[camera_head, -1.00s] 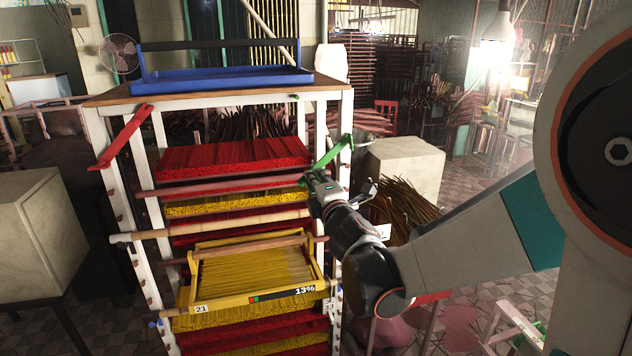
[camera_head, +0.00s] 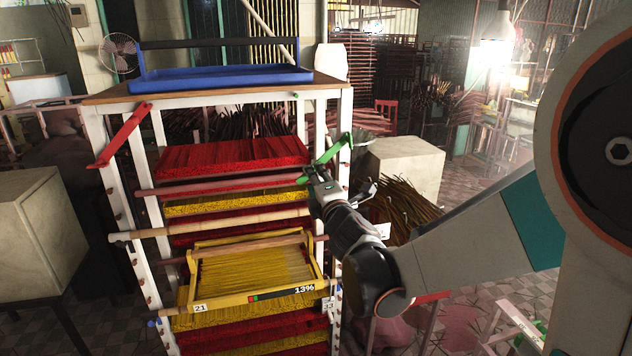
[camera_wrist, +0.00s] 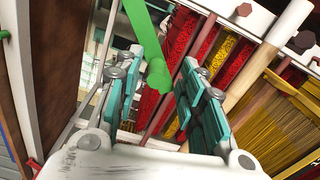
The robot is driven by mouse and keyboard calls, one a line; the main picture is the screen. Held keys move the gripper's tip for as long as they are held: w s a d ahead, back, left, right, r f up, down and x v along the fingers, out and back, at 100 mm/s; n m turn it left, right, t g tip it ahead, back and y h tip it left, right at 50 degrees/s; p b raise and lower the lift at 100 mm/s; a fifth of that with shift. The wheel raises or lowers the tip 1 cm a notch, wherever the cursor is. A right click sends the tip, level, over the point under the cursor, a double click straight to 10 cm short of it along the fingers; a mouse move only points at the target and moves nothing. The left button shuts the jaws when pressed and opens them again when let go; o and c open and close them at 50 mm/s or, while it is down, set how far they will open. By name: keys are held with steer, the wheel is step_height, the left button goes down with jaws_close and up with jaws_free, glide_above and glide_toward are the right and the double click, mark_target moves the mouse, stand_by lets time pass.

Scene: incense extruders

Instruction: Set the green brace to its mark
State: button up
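The green brace (camera_head: 333,150) slants from the right front post of the white rack (camera_head: 345,115), its upper end at the post and its lower end down to the left. In the wrist view the green brace (camera_wrist: 143,32) comes in from the top, and its rounded end lies between my finger pads in the picture. My gripper (camera_head: 317,178) is just below that end in the head view. In the wrist view my gripper (camera_wrist: 160,95) is open, with a gap on both sides of the brace end. I cannot tell which spot is its mark.
A red brace (camera_head: 126,137) slants from the left post. A yellow tray (camera_head: 205,305) with yellow sticks juts out below my gripper. A blue tray (camera_head: 222,78) stands on top. A wooden pole (camera_head: 215,224) crosses the front. A pale block (camera_head: 405,168) stands to the right.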

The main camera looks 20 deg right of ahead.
steer(key=s, duration=1.2)
steer(key=s+d+f+m+g+h+b, duration=0.3)
steer(key=s+d+f+m+b, duration=0.15)
steer(key=m, duration=0.25)
steer(key=s+a+f+m+g+y+b, duration=0.3)
steer(key=s+f+m+g, duration=0.5)
steer(key=s+f+m, duration=0.4)
steer(key=s+a+f+b, duration=0.1)
steer(key=s+f+b, duration=0.1)
steer(key=s, duration=0.3)
steer(key=shift+a+f+m+b, duration=0.2)
steer(key=shift+f+m+b, duration=0.2)
steer(key=shift+f, duration=0.45)
